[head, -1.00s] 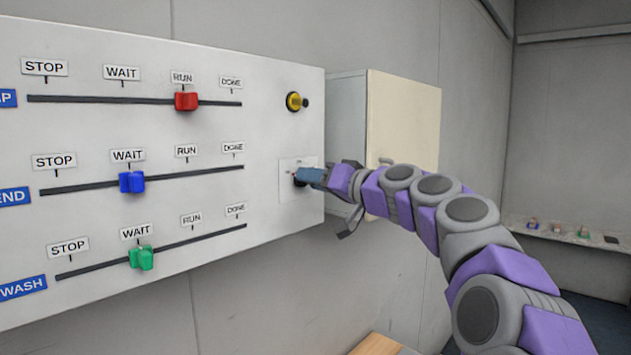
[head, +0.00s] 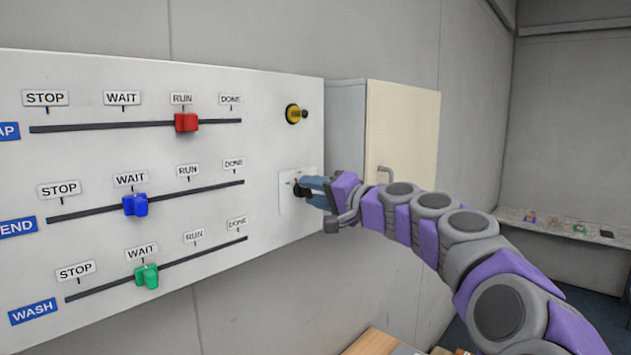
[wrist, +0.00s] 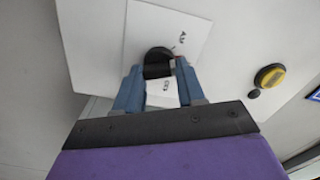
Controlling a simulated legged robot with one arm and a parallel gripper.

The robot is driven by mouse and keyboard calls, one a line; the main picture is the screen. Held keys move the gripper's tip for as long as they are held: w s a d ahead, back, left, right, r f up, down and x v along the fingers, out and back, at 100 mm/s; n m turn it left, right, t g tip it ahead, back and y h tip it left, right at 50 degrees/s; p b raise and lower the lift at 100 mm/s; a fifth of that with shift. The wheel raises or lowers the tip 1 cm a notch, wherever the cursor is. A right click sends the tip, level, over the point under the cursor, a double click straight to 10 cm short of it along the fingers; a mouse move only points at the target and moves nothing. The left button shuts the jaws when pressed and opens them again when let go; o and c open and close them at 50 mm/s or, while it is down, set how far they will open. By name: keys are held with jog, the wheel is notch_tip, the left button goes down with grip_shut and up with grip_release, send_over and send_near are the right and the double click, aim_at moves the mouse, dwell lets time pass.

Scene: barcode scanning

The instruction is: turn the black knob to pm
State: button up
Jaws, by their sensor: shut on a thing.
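The black knob (wrist: 155,58) sits on a white plate (wrist: 190,32) on the wall panel. In the wrist view it is between the tips of my gripper's blue fingers (wrist: 158,74), which are shut on it. A small label that seems to read AM and a red mark show at the knob's right. A white patch with small lettering (wrist: 163,93) lies between the fingers; I cannot read it surely. In the head view my gripper (head: 312,190) is at the plate (head: 287,207) and hides most of the knob (head: 299,188).
Left on the panel are red (head: 186,123), blue (head: 135,205) and green (head: 147,276) sliders. A yellow and black control (head: 294,114) is above the plate. A cream-fronted cabinet (head: 403,125) stands behind my wrist. A shelf (head: 570,225) with small items is far right.

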jog(key=m+p, duration=0.2)
jog(key=m, duration=0.1)
jog(key=shift+p, duration=0.3)
jog(key=shift+f+m+p, duration=0.2)
jog(key=shift+m+p, duration=0.4)
jog(key=shift+m, duration=0.1)
jog(key=o, duration=0.9)
jog(key=shift+w, duration=0.1)
jog(key=shift+o, duration=0.7)
jog(key=shift+w+a, duration=0.15)
jog(key=shift+w, duration=0.05)
jog(key=shift+s, duration=0.2)
